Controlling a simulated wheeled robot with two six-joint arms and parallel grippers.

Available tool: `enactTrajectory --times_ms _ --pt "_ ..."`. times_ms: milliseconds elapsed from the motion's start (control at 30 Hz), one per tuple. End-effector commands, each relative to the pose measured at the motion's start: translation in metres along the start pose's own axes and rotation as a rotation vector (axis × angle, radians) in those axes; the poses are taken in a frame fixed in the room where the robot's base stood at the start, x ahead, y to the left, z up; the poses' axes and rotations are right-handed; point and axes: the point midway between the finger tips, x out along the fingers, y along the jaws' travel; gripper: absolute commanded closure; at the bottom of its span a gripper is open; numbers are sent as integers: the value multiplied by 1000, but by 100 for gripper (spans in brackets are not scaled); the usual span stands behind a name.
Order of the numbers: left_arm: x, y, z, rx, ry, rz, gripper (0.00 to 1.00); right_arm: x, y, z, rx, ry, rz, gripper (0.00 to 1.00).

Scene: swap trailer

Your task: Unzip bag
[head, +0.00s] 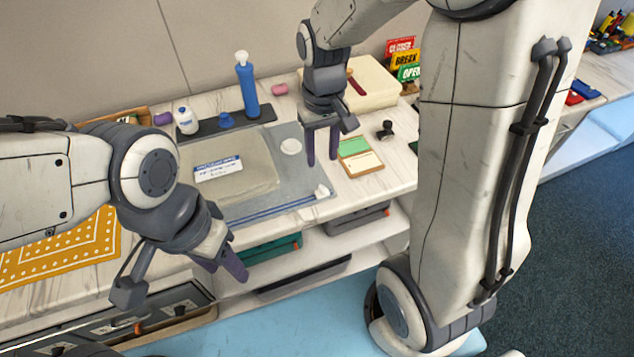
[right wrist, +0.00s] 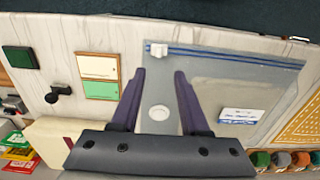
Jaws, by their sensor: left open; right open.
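A clear grey zip bag (head: 300,166) lies flat on the counter with a white label (head: 218,168) and contents inside. Blue zip lines (head: 270,211) run along its near edge. A white slider (head: 322,191) sits at their right end; it shows at the left end in the right wrist view (right wrist: 158,49). My right gripper (head: 321,161) is open and empty above the bag's right part, on the far side of the slider. In the right wrist view the slider lies just beyond its fingertips (right wrist: 159,72).
A white round disc (head: 290,146) lies on the bag's area. Right of it are a green and cream card set (head: 359,158) and a black stamp (head: 386,130). A blue bottle (head: 248,90) stands behind. An orange dotted cloth (head: 60,255) lies left. Shelves with bins (head: 350,222) are below.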

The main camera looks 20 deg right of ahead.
Motion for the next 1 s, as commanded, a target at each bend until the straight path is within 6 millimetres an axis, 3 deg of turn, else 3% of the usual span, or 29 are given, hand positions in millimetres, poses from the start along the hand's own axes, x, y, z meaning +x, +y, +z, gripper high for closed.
enactTrajectory --times_ms 600,1000 --pt "6 0 0 0 1 0 50 95 1 -1 6 -4 0 55" --pt "7 0 0 0 1 0 50 104 1 -1 5 0 0 55"
